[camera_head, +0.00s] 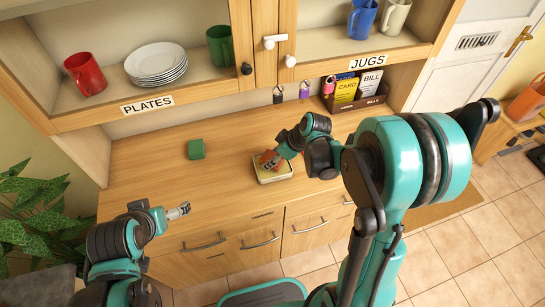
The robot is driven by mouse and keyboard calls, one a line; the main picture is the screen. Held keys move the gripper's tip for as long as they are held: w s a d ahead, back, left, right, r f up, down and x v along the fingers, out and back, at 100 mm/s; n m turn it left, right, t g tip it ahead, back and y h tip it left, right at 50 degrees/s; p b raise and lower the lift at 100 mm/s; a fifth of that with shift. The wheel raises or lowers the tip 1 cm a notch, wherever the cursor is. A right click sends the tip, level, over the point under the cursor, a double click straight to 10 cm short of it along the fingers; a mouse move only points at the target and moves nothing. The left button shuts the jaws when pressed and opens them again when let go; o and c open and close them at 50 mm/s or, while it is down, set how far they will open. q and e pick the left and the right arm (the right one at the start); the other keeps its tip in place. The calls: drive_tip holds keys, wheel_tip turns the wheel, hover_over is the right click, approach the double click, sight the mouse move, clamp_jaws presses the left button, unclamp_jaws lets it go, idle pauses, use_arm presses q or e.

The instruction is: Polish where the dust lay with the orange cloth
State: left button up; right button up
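The orange cloth (267,157) shows as a small orange-red patch at the tips of my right gripper (274,160). It is over or in a shallow pale yellow tray (273,177) on the wooden counter. The gripper covers part of both, and I cannot tell whether its fingers are closed on the cloth. My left gripper (184,209) is over the counter's front left part, away from the cloth, with nothing visible in it. Its finger gap is too small to read. No dust is visible on the counter.
A green block (196,149) lies on the counter (225,190) at the back left. A brown box with cards (360,91) stands at the back right. Padlocks (304,90) hang below the shelves. Plates (156,62), mugs and jugs stand above. The counter's middle is mostly clear.

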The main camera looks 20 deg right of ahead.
drive_tip(key=shift+f+b, duration=0.45)
idle(1.4)
drive_tip(key=shift+r+p, duration=2.65)
drive_tip(key=shift+r, duration=0.9)
drive_tip(key=shift+f, duration=0.1)
